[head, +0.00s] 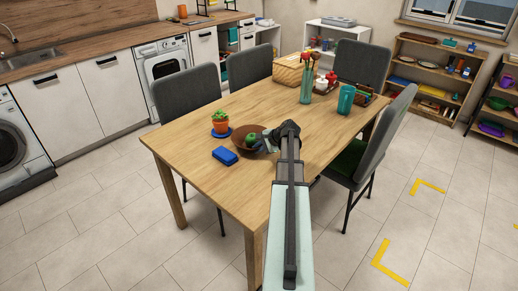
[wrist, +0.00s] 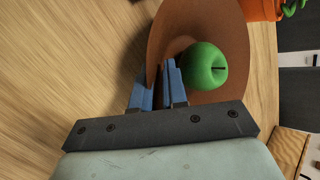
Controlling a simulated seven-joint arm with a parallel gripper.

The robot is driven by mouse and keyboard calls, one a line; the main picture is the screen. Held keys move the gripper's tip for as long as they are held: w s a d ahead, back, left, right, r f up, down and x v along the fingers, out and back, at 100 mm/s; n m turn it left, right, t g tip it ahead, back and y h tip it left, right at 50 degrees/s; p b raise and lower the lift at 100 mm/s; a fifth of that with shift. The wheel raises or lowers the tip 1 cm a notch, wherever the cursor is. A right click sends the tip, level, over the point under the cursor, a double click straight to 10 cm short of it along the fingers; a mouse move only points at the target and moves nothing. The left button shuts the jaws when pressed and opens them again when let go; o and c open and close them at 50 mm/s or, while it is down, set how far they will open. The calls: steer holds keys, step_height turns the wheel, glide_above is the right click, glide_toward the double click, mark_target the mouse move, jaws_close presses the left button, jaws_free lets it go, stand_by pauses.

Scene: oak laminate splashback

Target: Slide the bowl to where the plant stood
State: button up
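The brown bowl (head: 240,139) stands on the wooden table with a green apple (head: 251,138) in it. In the wrist view the bowl (wrist: 225,25) fills the upper middle, with the apple (wrist: 205,65) close to my fingers. My gripper (head: 262,145) is at the bowl's right side. Its blue fingers (wrist: 158,85) are close together, one on each side of the bowl's wall, which runs between them. The potted plant (head: 220,119) stands on a blue saucer (head: 220,133), left of and behind the bowl. Its orange pot (wrist: 262,9) shows at the wrist view's top right.
A blue block (head: 225,155) lies in front of the bowl, near the table's left edge. A glass vase (head: 306,92), a teal cup (head: 346,99) and a wicker basket (head: 289,72) stand farther back. Bare table (head: 205,170) lies toward the front. Chairs surround the table.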

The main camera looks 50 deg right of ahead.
steer(key=o, duration=0.4)
steer(key=v, duration=1.4)
steer(key=shift+f, duration=0.1)
